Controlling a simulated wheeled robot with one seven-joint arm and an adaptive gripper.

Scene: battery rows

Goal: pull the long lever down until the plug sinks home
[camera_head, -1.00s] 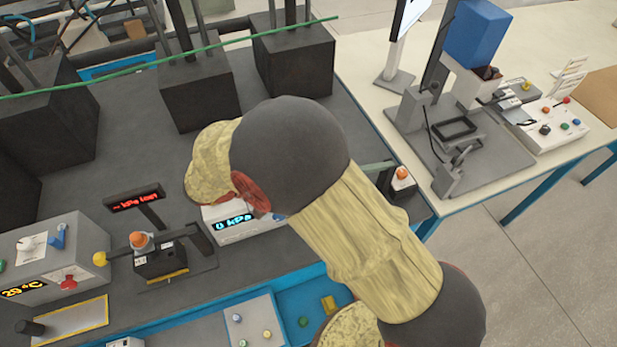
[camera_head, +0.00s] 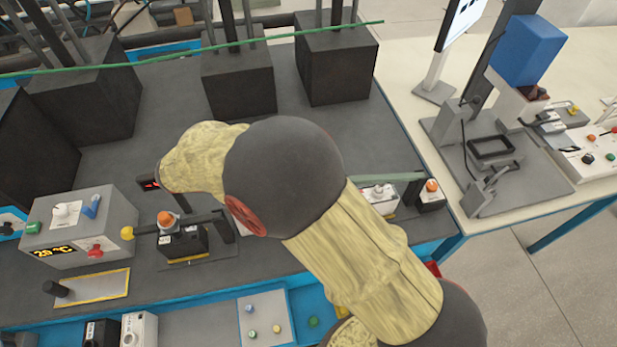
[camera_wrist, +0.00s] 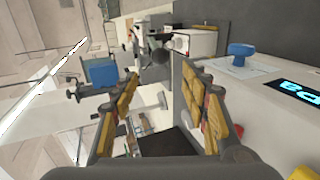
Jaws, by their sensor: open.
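A dark lever with a yellow ball knob (camera_head: 128,233) reaches left from a small black fixture (camera_head: 182,242) in the head view. An orange-topped plug (camera_head: 166,218) stands upright on that fixture. A second orange cap (camera_head: 431,186) sits on a black block at the right, beside a grey-green bar (camera_head: 400,177) partly hidden by my arm. I cannot tell which is the longer lever. My gripper (camera_wrist: 160,75) is open and empty in the wrist view, with no lever between its fingers. My arm hides the gripper in the head view.
A grey box (camera_head: 80,228) with a temperature display stands left of the knob. A white meter box with a blue knob (camera_wrist: 240,52) is close beside my right finger in the wrist view. Dark blocks (camera_head: 240,85) line the back. A press with a blue head (camera_head: 527,50) stands right.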

